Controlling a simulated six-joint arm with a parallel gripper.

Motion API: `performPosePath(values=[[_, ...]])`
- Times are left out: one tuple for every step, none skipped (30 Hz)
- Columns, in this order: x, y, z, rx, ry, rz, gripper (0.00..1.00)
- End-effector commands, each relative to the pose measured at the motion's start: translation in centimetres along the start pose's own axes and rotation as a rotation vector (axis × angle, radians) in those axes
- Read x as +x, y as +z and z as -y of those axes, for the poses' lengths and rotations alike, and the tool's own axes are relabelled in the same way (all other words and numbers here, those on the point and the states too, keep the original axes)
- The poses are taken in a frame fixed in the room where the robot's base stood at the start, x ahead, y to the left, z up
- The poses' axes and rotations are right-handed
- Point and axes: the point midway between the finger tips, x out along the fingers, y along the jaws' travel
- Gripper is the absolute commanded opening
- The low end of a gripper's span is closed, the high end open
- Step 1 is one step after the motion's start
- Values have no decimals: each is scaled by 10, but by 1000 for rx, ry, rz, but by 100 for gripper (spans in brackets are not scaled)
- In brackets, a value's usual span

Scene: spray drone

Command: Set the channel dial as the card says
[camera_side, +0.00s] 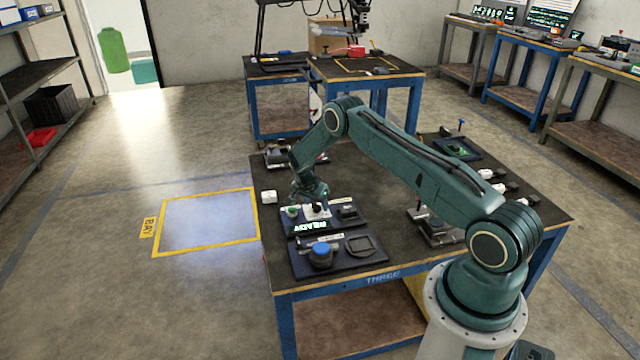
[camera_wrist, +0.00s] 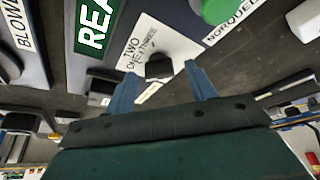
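The channel dial is a small dark knob (camera_wrist: 158,67) on a white plate (camera_wrist: 185,45) lettered ONE, TWO and THREE, seen in the wrist view. In the side view the white plate (camera_side: 317,212) shows on the dark panel on the bench, under my gripper (camera_side: 311,197). In the wrist view my gripper (camera_wrist: 160,73) is open, with one blue-grey finger on each side of the knob and gaps between. I cannot tell the knob's exact pointing from these views. I cannot make out a card with a readable instruction.
A green-lit READY display (camera_side: 307,226) is beside the dial. A green button (camera_wrist: 222,8) is near the plate. A blue knob (camera_side: 320,253) stands on the front panel. Several devices stand on the right.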

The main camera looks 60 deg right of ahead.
Motion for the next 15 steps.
performPosePath(values=[[0, 0, 0, 0, 0, 0, 55], [0, 0, 0, 0, 0, 0, 55], [0, 0, 0, 0, 0, 0, 55], [0, 0, 0, 0, 0, 0, 55], [0, 0, 0, -1, 0, 0, 55], [0, 0, 0, -1, 0, 0, 55], [0, 0, 0, -1, 0, 0, 55], [0, 0, 0, -1, 0, 0, 55], [0, 0, 0, -1, 0, 0, 55], [-1, 0, 0, -1, 0, 0, 55], [-2, 0, 0, -1, 0, 0, 55], [-3, 0, 0, -1, 0, 0, 55], [-4, 0, 0, -1, 0, 0, 55], [-6, 0, 0, -1, 0, 0, 55], [-8, 0, 0, -2, 0, 0, 55]])
